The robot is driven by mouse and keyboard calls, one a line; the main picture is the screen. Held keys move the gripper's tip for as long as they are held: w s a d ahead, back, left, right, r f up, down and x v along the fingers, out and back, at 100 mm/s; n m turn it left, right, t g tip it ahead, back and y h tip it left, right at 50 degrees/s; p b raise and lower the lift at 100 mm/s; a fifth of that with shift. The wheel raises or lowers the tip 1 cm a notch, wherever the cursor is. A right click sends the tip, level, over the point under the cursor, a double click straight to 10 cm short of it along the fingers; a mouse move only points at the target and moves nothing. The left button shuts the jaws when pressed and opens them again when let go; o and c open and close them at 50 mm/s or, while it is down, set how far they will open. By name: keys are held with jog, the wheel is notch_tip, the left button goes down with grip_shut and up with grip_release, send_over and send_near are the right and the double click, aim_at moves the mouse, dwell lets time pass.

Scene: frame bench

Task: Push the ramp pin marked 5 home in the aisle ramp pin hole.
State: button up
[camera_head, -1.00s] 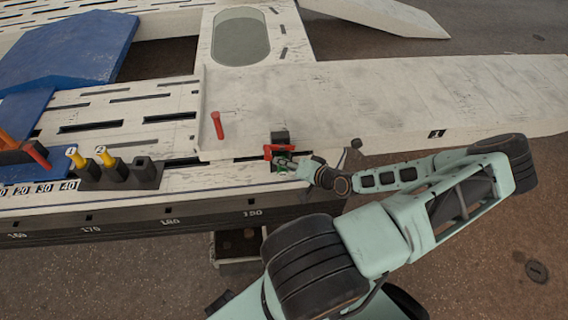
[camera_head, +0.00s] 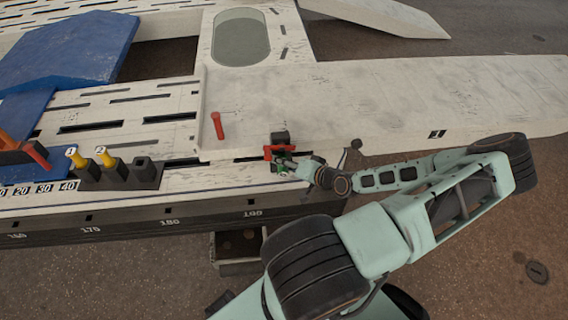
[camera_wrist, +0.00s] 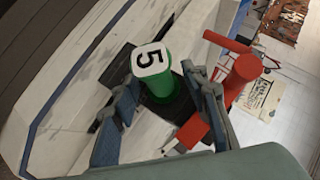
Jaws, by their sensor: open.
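The green ramp pin marked 5 (camera_wrist: 170,86) has a white cap with a black 5. In the wrist view it stands in a dark block or socket and shows between my fingers; how deep it sits is hidden. In the head view only a bit of green (camera_head: 281,169) shows. My gripper (camera_wrist: 162,90) is open, one finger on each side of the pin, with a visible gap at the left finger. I cannot tell if the right finger touches it. A red part with a crossbar (camera_wrist: 234,88) is close beside the right finger. The aisle ramp pin hole itself is not clearly visible.
A red pin (camera_head: 217,126) stands on the white ramp (camera_head: 390,100). Yellow pins marked 1 (camera_head: 77,160) and 2 (camera_head: 105,159) stand in a black holder (camera_head: 146,174) at left. A dark block (camera_head: 280,138) is just behind my gripper. Blue panels lie at far left.

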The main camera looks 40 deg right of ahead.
jog(key=v, duration=1.2)
jog(key=shift+d, duration=0.1)
